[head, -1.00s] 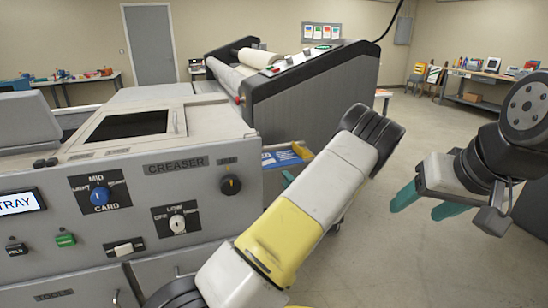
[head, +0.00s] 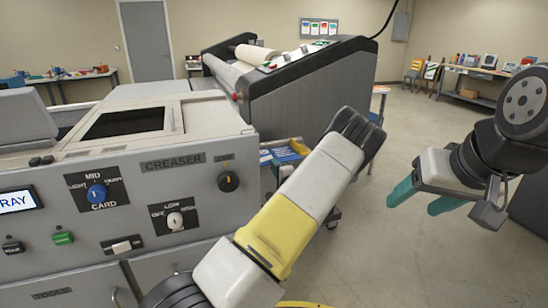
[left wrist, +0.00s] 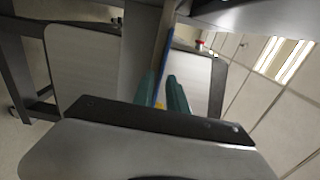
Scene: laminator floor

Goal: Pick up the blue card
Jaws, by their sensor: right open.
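A blue flat item (head: 286,150), which may be the blue card, shows with white and yellow parts low beside the large machine in the head view. It is partly hidden behind my left forearm. My right gripper (head: 425,197) is open and empty over the floor at the right.
The grey creaser (head: 150,190) fills the left front. The large roller machine (head: 310,95) stands behind it. A workbench (head: 475,100) stands at the back right. The floor between is clear.

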